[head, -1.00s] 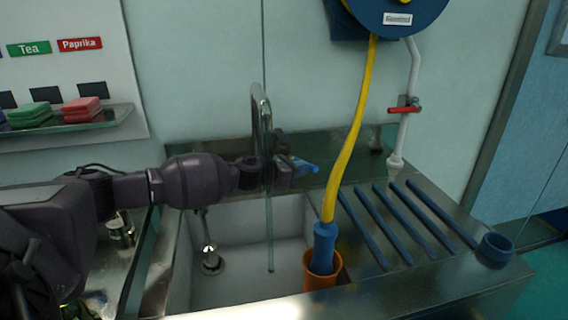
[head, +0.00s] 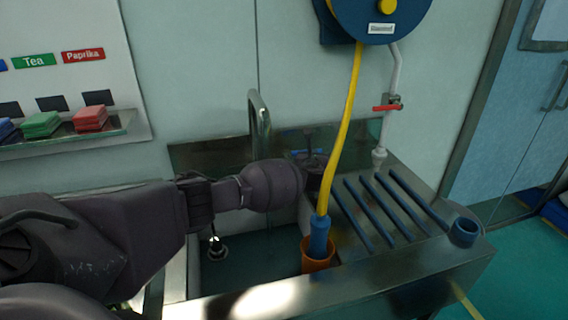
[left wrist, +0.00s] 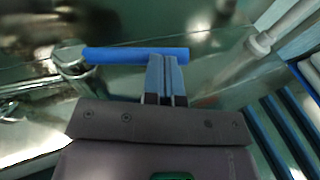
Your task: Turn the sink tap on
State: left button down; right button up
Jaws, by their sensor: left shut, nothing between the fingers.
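The sink tap's curved metal spout (head: 260,120) rises at the back of the sink (head: 240,262). Its lower end is hidden behind my left arm in the head view. The tap's blue lever (left wrist: 120,54) lies crosswise in the left wrist view, with its left end by a metal fitting. My left gripper (left wrist: 167,62) is shut with nothing in it. Its fingertips are right at the lever's right part; I cannot tell whether they touch. In the head view the left gripper (head: 310,150) is right of the spout, behind the yellow hose. My right gripper is not in view.
A yellow hose (head: 347,120) hangs from a blue reel (head: 385,15) into an orange holder (head: 317,255). A red-handled valve (head: 388,107) sits on the wall pipe. Blue drain bars (head: 400,205) lie right of the sink. A shelf with sponges (head: 90,118) is at left.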

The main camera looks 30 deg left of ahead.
pick_arm(q)
jog(key=shift+w+r+n+g+y, duration=0.1)
jog(key=shift+w+n+g+y, duration=0.3)
jog(key=shift+n+y, duration=0.15)
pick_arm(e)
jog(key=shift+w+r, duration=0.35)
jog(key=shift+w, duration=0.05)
pick_arm(q)
jog(key=shift+a+y, duration=0.1)
jog(key=shift+y, duration=0.15)
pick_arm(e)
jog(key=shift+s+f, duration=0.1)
pick_arm(q)
jog(key=shift+r, duration=0.15)
jog(key=shift+s+d+r+p, duration=0.1)
jog(key=shift+s+d+p, duration=0.2)
jog(key=shift+s+p, duration=0.2)
jog(key=p+v, duration=0.2)
jog(key=v, duration=0.7)
jog(key=shift+s+d+p, duration=0.15)
jog(key=shift+s+p, duration=0.15)
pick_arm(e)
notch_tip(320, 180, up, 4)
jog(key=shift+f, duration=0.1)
